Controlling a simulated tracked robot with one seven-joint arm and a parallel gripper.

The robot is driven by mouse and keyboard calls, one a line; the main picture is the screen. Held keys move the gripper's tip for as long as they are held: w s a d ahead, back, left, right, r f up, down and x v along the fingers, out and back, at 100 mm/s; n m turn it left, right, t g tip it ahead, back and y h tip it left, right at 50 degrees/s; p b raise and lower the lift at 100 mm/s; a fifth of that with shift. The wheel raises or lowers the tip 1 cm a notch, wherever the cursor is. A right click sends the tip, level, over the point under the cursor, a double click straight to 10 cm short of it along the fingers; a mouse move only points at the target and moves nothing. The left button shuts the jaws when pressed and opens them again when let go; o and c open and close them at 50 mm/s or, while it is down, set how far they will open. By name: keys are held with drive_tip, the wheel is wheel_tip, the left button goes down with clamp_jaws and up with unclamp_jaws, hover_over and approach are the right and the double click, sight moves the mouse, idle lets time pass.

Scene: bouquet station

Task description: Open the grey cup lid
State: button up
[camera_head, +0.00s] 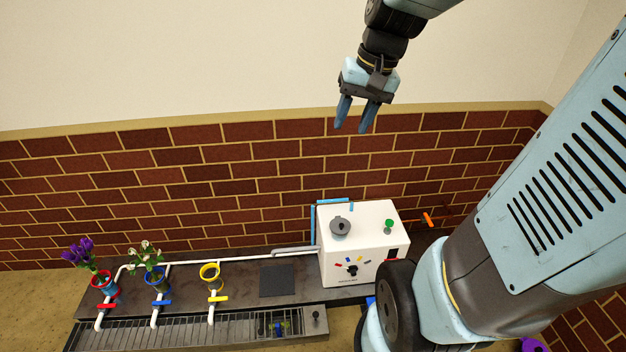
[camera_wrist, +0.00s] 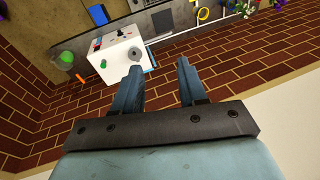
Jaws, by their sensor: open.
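The grey cup lid (camera_head: 340,226) is a round grey disc with a small knob, lying flat on top of the white machine (camera_head: 337,258) at its left. It looks closed; its hinge cannot be made out. In the wrist view the lid (camera_wrist: 135,52) shows on the white box (camera_wrist: 112,58), partly behind a fingertip. My gripper (camera_head: 354,128) is open and empty, high above the machine in front of the wall. Its two blue fingers (camera_wrist: 158,68) point down toward the machine, well apart from the lid.
A green knob (camera_head: 389,224) stands on the machine's right top, and an orange-handled tap (camera_head: 428,219) is at its right. Air above the machine is clear.

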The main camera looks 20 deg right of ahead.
drive_tip(key=w+d+f+m+y, duration=0.35)
drive_tip(key=w+f, duration=0.25)
drive_tip(key=f, duration=0.3)
drive_tip(key=w+d+f+m+y, duration=0.35)
drive_tip(key=w+f, duration=0.35)
drive_tip(key=f, duration=0.3)
drive_tip(key=w+d+f+m+y, duration=0.35)
drive_tip(key=w+f, duration=0.25)
drive_tip(key=f, duration=0.3)
drive_tip(key=d+f+m+t+y, duration=0.1)
drive_tip(key=d+f+m+t, duration=0.25)
drive_tip(key=f, duration=0.55)
drive_tip(key=d+f+m+t+y, duration=0.1)
drive_tip(key=d+f+m+t, duration=0.25)
drive_tip(key=f, duration=0.55)
drive_tip(key=m+t+h, duration=0.4)
drive_tip(key=m+t, duration=0.2)
drive_tip(key=m, duration=0.3)
approach(342, 224)
drive_tip(key=shift+n, duration=0.25)
drive_tip(key=x, duration=1)
drive_tip(key=shift+a+f, duration=0.1)
drive_tip(key=shift+c, duration=0.3)
clamp_jaws()
